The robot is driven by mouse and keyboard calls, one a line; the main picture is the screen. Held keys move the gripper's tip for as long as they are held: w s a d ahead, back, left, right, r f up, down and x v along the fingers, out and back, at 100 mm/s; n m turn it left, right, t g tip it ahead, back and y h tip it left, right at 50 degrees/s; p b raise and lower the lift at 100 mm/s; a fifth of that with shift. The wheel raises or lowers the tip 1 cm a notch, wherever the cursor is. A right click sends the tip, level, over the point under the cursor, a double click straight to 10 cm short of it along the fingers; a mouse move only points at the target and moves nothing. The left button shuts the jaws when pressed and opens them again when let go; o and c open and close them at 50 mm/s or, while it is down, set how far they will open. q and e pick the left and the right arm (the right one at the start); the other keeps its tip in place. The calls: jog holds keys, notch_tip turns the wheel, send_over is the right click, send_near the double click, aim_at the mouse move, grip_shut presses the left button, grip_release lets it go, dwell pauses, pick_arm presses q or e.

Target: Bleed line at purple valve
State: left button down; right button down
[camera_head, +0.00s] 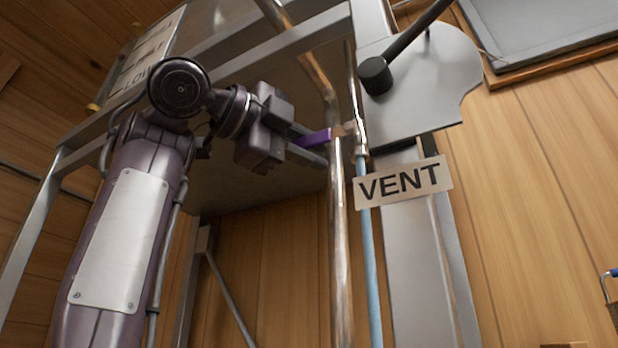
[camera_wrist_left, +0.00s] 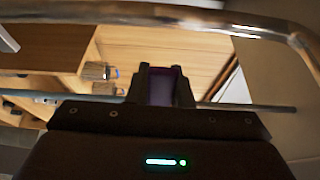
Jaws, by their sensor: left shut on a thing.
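The purple valve handle (camera_head: 314,138) sits on a brass-coloured fitting by the vertical pipe (camera_head: 338,220), just above the VENT sign (camera_head: 403,183). My left gripper (camera_head: 318,146) reaches in from the left and is shut on the purple handle. In the left wrist view the purple handle (camera_wrist_left: 165,86) shows between the two dark fingers of my left gripper (camera_wrist_left: 162,82). A light blue tube (camera_head: 369,250) runs down from the fitting. The fingers partly hide the handle. My right gripper is not in view.
A metal frame (camera_head: 35,215) surrounds the arm on the left. A grey plate with a black lever (camera_head: 375,75) stands right above the sign. In the left wrist view a shiny pipe (camera_wrist_left: 150,14) crosses the top. Wood-panelled walls lie behind.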

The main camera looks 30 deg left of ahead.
aim_at(298, 144)
pick_arm(q)
jog(key=c, duration=1.3)
grip_release()
jog(key=b+v, duration=0.2)
jog(key=v, duration=0.5)
jog(key=shift+s+a+b, duration=0.2)
jog(key=shift+s+b, duration=0.1)
jog(key=shift+s, duration=0.15)
jog(key=shift+w, duration=0.15)
jog(key=shift+d, duration=0.1)
